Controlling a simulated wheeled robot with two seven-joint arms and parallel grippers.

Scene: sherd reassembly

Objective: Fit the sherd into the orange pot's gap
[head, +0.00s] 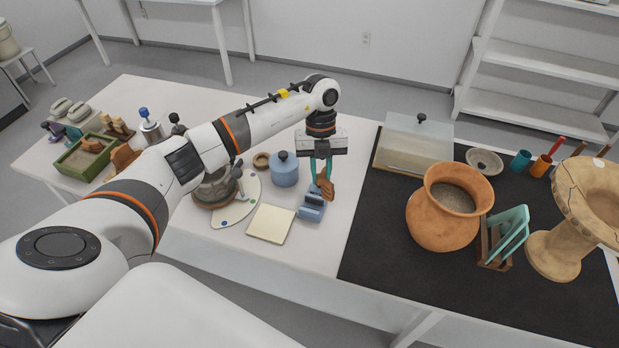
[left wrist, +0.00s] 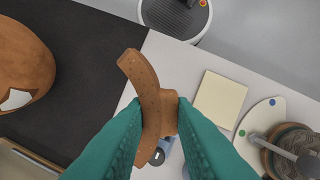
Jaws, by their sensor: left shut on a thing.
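My left gripper (head: 321,176) has teal fingers and is shut on a curved orange-brown sherd (head: 327,189). The sherd also shows between the fingertips in the left wrist view (left wrist: 146,88), its long curved arm reaching up past them. The gripper is over the white part of the table, just above a blue holder (head: 311,207); I cannot tell whether sherd and holder touch. The orange pot (head: 440,226) stands upright on the black mat, well to the gripper's right. In the left wrist view the pot (left wrist: 22,62) shows a pale angular patch, perhaps its gap. My right gripper is out of view.
On the black mat (head: 385,285), a rack with teal pieces (head: 500,240) and a tan footed vessel (head: 556,250) stand right of the pot. A clear-lidded box (head: 413,150) is behind it. A blue jar (head: 285,170) and pale pad (head: 270,224) lie left of the gripper.

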